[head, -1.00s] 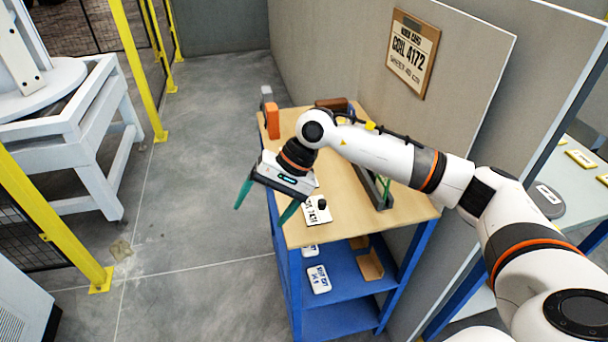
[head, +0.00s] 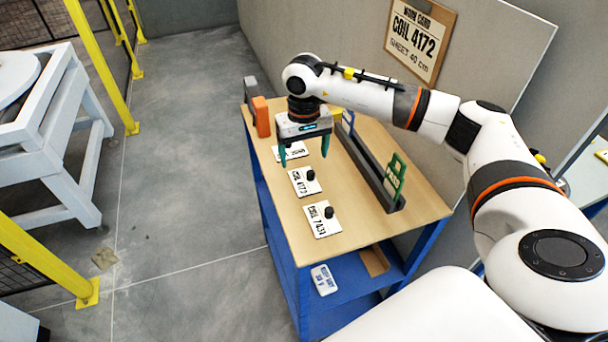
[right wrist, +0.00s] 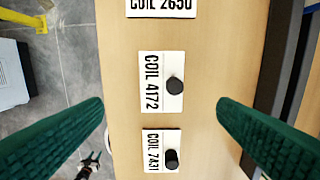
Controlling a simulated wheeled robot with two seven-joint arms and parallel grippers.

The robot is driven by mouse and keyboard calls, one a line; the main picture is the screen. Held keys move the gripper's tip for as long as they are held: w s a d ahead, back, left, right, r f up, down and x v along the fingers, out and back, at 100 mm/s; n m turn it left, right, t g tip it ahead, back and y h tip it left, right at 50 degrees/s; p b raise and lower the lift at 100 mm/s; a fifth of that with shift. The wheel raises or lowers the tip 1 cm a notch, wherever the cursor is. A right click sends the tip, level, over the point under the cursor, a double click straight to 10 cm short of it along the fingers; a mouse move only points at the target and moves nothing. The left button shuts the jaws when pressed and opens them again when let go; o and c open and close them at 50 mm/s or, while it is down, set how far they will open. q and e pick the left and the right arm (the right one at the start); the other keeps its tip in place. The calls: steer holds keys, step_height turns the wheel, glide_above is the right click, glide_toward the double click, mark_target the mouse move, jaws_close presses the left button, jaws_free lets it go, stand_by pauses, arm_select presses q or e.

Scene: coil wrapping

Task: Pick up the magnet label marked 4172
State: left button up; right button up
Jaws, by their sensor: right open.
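The label reading COIL 4172 (head: 299,186) is a white plate with a black round knob, lying flat on the wooden table top in the head view. It is the middle of three plates in a row. In the right wrist view the COIL 4172 label (right wrist: 153,82) lies in the gap between my green fingers, below them. My right gripper (head: 304,157) is open and empty, pointing down above the table, close to the label's far side. A small dark forked shape (right wrist: 88,166) at the lower left of the wrist view may be my left gripper; its state is unclear.
The COIL 7431 label (head: 320,224) lies nearer and the COIL 2650 label (right wrist: 161,7) farther. An orange block (head: 261,117) stands at the far left corner. A work card (head: 416,42) hangs behind.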

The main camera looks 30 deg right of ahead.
mark_target(305, 181)
step_height(305, 181, down, 2)
steer(key=shift+f, duration=0.15)
steer(key=shift+w+f, duration=0.15)
steer(key=shift+f, duration=0.1)
step_height(305, 181, down, 4)
steer(key=shift+d+f+p, duration=0.15)
steer(key=shift+p, duration=1)
steer(key=shift+f, duration=0.35)
arm_select(q)
steer(key=r, duration=0.2)
steer(key=shift+w+r, duration=0.25)
steer(key=shift+r, duration=0.1)
arm_select(e)
steer(key=shift+f, duration=0.1)
arm_select(q)
steer(key=shift+s, duration=0.15)
arm_select(e)
steer(key=c, duration=1.1)
